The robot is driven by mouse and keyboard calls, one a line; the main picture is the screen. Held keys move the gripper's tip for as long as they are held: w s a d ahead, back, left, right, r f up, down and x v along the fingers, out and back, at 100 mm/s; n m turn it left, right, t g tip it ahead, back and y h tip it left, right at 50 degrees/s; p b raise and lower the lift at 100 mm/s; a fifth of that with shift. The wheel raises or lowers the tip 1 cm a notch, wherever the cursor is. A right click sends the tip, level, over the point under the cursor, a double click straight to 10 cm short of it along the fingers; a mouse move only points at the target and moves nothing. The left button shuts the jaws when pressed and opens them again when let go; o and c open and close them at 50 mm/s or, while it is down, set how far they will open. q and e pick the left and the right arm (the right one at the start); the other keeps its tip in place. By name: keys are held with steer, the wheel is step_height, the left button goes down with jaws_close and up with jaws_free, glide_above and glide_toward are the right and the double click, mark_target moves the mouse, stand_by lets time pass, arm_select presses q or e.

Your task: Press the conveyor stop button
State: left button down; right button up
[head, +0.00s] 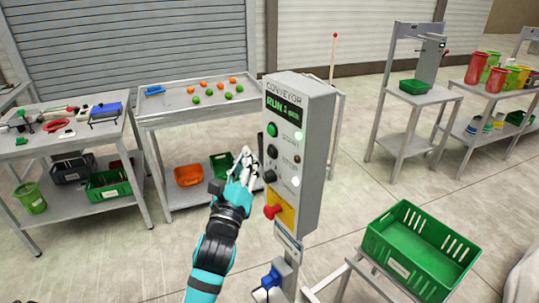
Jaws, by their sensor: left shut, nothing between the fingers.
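The grey conveyor control box (293,150) stands on a post in the middle of the head view. Its display (284,106) reads RUN in green. A red mushroom button (273,211) on a yellow plate (283,207) sits low on its front. A green button (272,130) and black knobs are above it. My left gripper (243,158) is shut and empty. In the picture it is just left of the box, higher than the red button. I cannot tell its exact distance from the panel. My right gripper does not show.
A green crate (440,237) sits on a stand at the lower right. A grey table (172,107) with orange and green balls stands behind. A tool table (28,131) is at the left. Shelves with a green tray (414,86) and coloured containers are at the right.

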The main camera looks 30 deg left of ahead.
mark_target(271, 152)
arm_select(q)
steer(key=shift+w+d, duration=0.25)
steer(key=shift+w, duration=0.25)
steer(key=shift+w+d, duration=0.25)
steer(key=shift+w, duration=0.25)
steer(key=shift+w+d, duration=0.1)
steer(key=shift+w, duration=0.05)
stand_by(0.7)
steer(key=shift+w+d, duration=0.1)
steer(key=shift+w, duration=0.15)
